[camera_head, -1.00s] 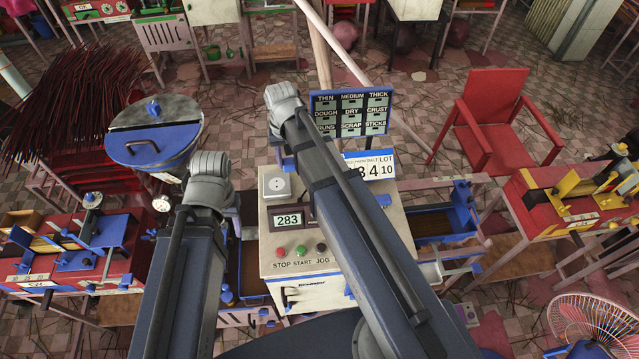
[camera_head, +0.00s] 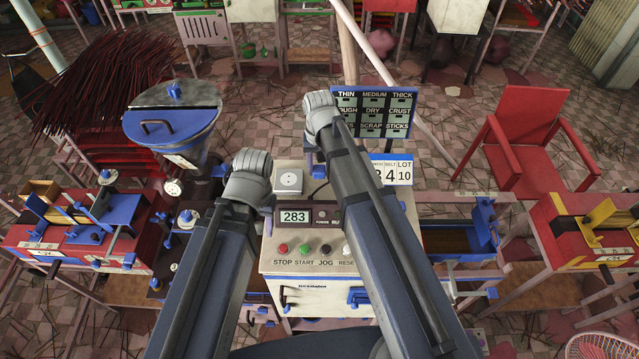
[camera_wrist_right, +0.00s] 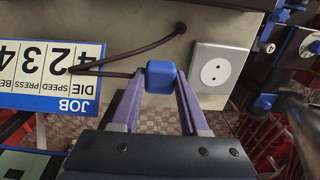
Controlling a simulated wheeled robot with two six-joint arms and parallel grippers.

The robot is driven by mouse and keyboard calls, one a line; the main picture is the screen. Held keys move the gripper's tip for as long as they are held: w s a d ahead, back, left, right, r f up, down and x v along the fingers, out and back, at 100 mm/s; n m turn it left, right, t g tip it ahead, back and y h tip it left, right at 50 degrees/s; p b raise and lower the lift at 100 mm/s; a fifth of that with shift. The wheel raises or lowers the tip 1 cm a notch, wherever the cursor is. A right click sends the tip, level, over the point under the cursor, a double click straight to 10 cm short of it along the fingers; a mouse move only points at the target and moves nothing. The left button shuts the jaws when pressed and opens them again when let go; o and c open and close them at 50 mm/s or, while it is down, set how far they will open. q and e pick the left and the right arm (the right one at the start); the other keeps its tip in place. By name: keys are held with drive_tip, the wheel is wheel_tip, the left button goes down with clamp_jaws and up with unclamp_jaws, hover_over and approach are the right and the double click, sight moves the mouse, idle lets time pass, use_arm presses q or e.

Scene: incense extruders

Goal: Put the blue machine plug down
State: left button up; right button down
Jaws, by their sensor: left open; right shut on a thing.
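The blue machine plug (camera_wrist_right: 161,77) is between the fingers of my right gripper (camera_wrist_right: 161,85), which is shut on it. A dark cable runs from the plug to a hole in the pale machine top. The plug is held apart from the white wall-type socket (camera_wrist_right: 218,70); its height above the surface is hard to tell.
The control cabinet (camera_head: 318,262) shows 283 above several buttons. A blue-lidded hopper (camera_head: 170,112) stands at left. A red chair (camera_head: 518,140) is at right.

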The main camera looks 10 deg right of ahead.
sight(263, 244)
use_arm(q)
drive_tip(key=shift+f+b, duration=1.8)
drive_tip(key=shift+f, duration=0.15)
use_arm(e)
drive_tip(key=shift+f, duration=1.95)
use_arm(q)
drive_tip(key=shift+f+b, duration=0.5)
use_arm(e)
drive_tip(key=shift+f, duration=0.5)
use_arm(q)
drive_tip(key=shift+f, duration=0.1)
use_arm(e)
drive_tip(key=shift+f, duration=0.15)
drive_tip(key=shift+c, duration=2.1)
unclamp_jaws()
